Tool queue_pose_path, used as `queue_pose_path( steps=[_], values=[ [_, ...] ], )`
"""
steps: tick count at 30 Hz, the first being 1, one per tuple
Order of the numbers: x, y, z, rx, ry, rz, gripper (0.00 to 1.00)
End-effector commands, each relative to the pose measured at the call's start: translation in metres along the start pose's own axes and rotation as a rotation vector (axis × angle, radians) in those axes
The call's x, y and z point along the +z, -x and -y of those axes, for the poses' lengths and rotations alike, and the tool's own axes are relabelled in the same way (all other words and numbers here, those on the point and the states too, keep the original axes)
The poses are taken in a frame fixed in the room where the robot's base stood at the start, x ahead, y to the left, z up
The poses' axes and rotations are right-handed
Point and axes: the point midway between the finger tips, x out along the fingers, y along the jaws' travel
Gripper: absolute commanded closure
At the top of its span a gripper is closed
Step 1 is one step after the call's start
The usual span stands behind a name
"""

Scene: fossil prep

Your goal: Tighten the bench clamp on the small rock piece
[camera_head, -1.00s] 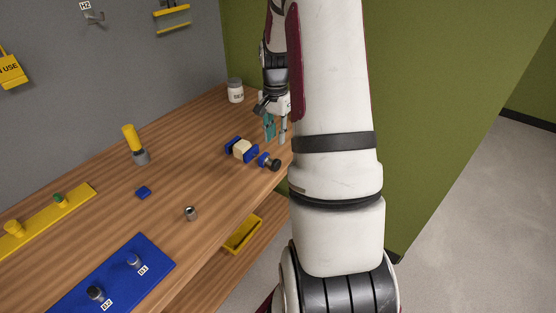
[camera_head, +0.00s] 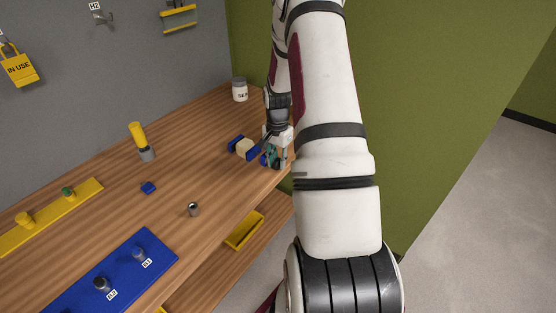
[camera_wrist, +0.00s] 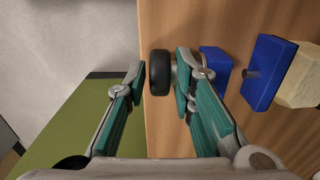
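The bench clamp's blue jaw (camera_head: 235,142) and the pale small rock piece (camera_head: 245,148) show in the head view, the rock between blue jaws. In the wrist view the rock (camera_wrist: 300,78) is at the right edge, beside a blue jaw (camera_wrist: 262,72) and another blue block (camera_wrist: 216,66). The clamp's black knob (camera_wrist: 159,73) lies between my fingertips. My gripper (camera_head: 273,163) is open, its teal fingers on either side of the knob. The right finger looks very close to it; contact cannot be told. The fingers hide the knob in the head view.
The wooden bench (camera_head: 190,180) ends close beside my gripper. A white jar (camera_head: 240,93) stands at the back. A yellow tray (camera_head: 244,231) sits below.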

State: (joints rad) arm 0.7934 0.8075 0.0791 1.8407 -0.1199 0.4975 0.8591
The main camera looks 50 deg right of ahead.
Motion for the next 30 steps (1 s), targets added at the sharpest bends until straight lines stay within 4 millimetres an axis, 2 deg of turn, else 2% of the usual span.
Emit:
queue_pose_path(
  steps=[1,3,4,13,24,30],
  values=[
    [0.0,0.0002,0.0,0.0,0.0,0.0,0.81],
    [0.0,0.0002,0.0,0.0,0.0,0.0,0.97],
    [0.0,0.0002,0.0,0.0,0.0,0.0,1.0],
    [-0.0029,-0.0013,0.0001,0.003,-0.006,0.039,1.0],
    [-0.0088,-0.0048,0.0017,0.002,-0.007,0.329,1.0],
    [-0.0086,-0.003,0.0006,0.0,-0.003,0.411,1.0]
  ],
)
